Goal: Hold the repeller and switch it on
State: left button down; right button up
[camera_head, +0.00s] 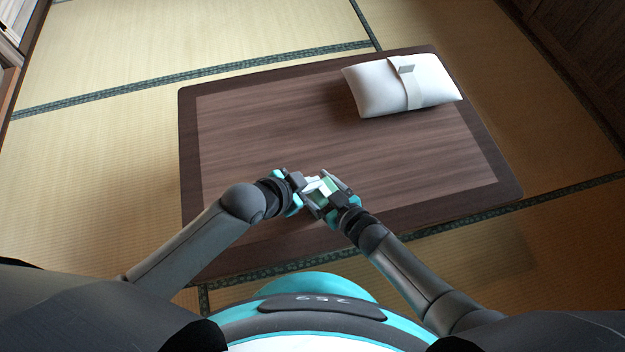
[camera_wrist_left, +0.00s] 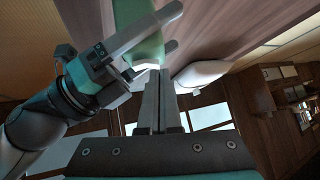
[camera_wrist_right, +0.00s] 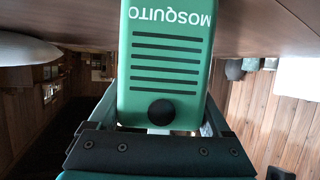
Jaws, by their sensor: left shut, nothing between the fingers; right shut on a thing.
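The repeller (camera_head: 328,186) is a green box held above the near part of the table. In the right wrist view the repeller (camera_wrist_right: 165,75) fills the middle, with the word MOSQUITO upside down, several dark slots and a round black button. My right gripper (camera_head: 333,192) is shut on it. My left gripper (camera_head: 308,184) is shut and empty, right beside the repeller. In the left wrist view its closed fingertips (camera_wrist_left: 160,78) point at the repeller (camera_wrist_left: 148,48). I cannot tell whether they touch it.
A low dark wooden table (camera_head: 260,120) lies below both hands, mostly bare. A white pillow-like pack (camera_head: 385,90) with a band and a grey tab lies at its far right corner. Tatami floor (camera_head: 110,150) surrounds the table.

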pick_arm(q)
jog(key=shift+w+a+f, duration=0.2)
jog(key=shift+f, duration=0.2)
jog(key=shift+s+d, duration=0.15)
jog(key=shift+s+d+r, duration=0.2)
jog(key=shift+s+d, duration=0.25)
jog(key=shift+s, duration=0.1)
dwell(0.3)
jog(key=shift+r, duration=0.5)
jog(key=r, duration=0.3)
jog(key=shift+s+d+r, duration=0.1)
jog(key=shift+s+r, duration=0.1)
jog(key=shift+s, duration=0.1)
jog(key=v, duration=0.9)
jog(key=shift+s+r, duration=0.2)
